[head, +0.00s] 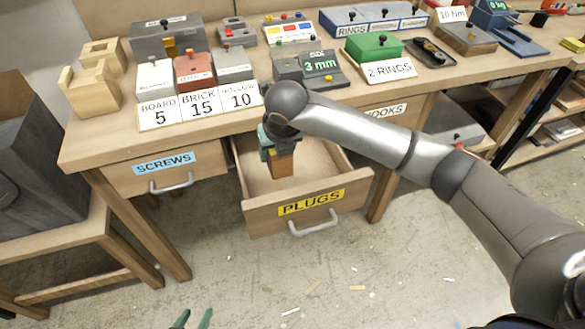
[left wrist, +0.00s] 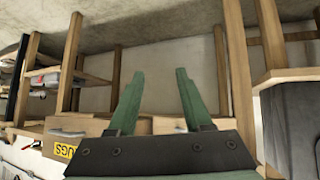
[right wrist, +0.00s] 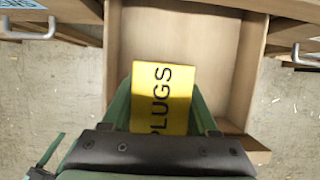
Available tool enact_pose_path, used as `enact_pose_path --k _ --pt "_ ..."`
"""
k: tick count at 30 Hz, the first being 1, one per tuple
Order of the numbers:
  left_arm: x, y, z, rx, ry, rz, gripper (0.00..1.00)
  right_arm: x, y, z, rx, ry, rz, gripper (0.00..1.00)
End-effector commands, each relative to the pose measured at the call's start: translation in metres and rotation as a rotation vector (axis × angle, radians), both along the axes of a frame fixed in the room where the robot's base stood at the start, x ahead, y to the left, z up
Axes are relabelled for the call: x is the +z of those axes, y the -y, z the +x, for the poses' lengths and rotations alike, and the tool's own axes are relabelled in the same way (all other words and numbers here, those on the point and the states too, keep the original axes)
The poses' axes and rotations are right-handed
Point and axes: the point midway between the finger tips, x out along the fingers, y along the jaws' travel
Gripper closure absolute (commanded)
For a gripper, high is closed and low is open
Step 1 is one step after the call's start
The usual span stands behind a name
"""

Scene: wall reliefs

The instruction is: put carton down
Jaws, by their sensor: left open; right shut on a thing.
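The carton (head: 282,167) is a small brown box in the head view, upright inside the open drawer marked PLUGS (head: 310,214). In the right wrist view its yellow face with the word PLUGS (right wrist: 163,95) shows between the fingers. My right gripper (head: 279,146) is shut on the carton from above, pointing down. The carton's lower end is near the drawer floor (right wrist: 175,35); I cannot tell whether it touches. My left gripper (head: 194,319) is open and empty at the bottom edge of the head view, away from the drawer; its fingers also show in the left wrist view (left wrist: 158,85).
The drawer looks otherwise empty, with free floor around the carton. The closed SCREWS drawer (head: 165,165) is to its left. The desk top (head: 115,140) above holds number cards (head: 201,104), boxes and a 3 mm device (head: 322,63). The floor in front is open with scattered scraps.

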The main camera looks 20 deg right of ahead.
Motion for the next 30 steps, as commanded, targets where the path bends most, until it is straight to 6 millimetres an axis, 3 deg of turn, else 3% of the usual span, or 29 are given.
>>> enact_pose_path --k 1,3,11,15,19,30 --pt "-0.003 0.001 0.000 -0.002 0.000 -0.001 0.50 -0.014 0.007 0.001 0.000 -0.005 0.000 1.00" --pt "-0.004 0.002 0.000 -0.004 -0.001 -0.002 0.50 -0.024 0.015 0.004 -0.001 -0.004 0.000 1.00" --pt "-0.005 0.003 0.002 -0.008 -0.004 -0.002 0.50 -0.042 0.030 0.010 0.000 -0.002 0.001 1.00" --pt "-0.008 0.004 0.002 -0.010 -0.004 -0.002 0.50 -0.061 0.045 0.014 -0.001 -0.003 -0.001 1.00" --pt "-0.009 0.006 0.004 -0.013 0.000 -0.005 0.50 -0.081 0.042 0.013 0.002 -0.003 0.001 1.00" --pt "-0.003 0.007 0.008 -0.016 0.013 -0.008 0.50 -0.087 0.041 0.014 0.003 0.000 0.001 1.00"
